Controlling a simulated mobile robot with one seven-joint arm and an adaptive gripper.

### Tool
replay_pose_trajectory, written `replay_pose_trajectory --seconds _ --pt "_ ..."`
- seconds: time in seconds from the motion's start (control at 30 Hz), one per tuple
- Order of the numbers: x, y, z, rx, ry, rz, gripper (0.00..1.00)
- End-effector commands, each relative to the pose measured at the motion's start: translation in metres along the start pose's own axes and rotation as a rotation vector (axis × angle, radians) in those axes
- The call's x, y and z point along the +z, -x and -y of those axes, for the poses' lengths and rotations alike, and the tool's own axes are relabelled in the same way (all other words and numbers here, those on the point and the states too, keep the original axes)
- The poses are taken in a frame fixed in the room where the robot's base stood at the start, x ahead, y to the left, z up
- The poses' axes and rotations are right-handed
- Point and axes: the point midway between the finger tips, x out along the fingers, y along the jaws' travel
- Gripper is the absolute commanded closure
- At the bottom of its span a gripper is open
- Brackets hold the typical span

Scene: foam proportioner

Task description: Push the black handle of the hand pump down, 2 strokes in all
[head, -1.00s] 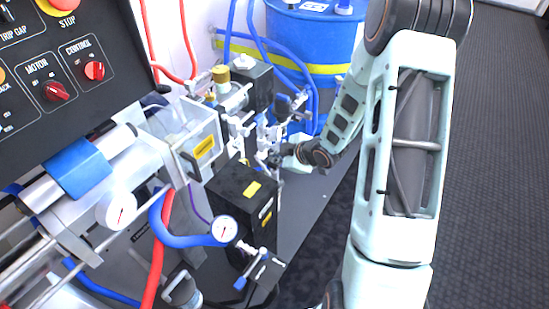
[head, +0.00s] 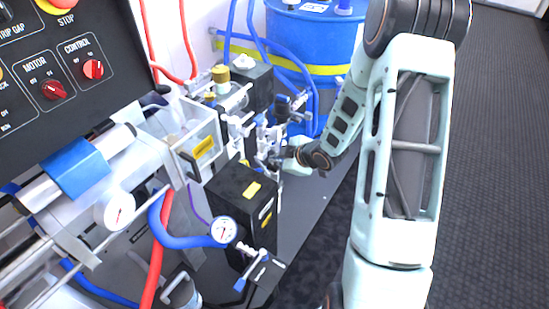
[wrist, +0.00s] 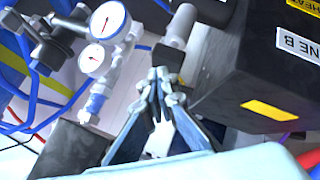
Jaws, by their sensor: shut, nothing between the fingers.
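My gripper (wrist: 160,76) is shut, with its fingertips together and nothing between them in the wrist view. Just beyond the tips is a dark block (wrist: 168,58) at the lower end of a grey metal cylinder (wrist: 180,25). This may be the hand pump's black handle, but I cannot tell for certain, nor whether the tips touch it. In the head view my gripper (head: 275,159) is small and partly lost among the fittings behind the black box (head: 245,192). No handle can be clearly made out there.
In the wrist view, a large dark box (wrist: 265,75) stands close on the right and two white gauges (wrist: 107,20) on the left. In the head view, a blue drum (head: 310,40) stands behind, with hoses around it. Open floor (head: 490,150) lies to the right.

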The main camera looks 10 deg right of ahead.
Motion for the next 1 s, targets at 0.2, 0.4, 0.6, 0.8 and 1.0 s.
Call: replay_pose_trajectory --seconds 0.2,0.4,0.6,0.8,1.0 --pt "-0.004 0.008 -0.004 -0.003 -0.001 0.003 1.00" --pt "-0.011 0.017 -0.011 -0.003 -0.001 0.003 1.00" --pt "-0.017 0.025 -0.017 -0.002 -0.001 0.002 1.00" --pt "-0.021 0.029 -0.021 -0.001 -0.001 0.001 1.00" --pt "-0.021 0.028 -0.020 -0.001 -0.001 0.001 1.00"
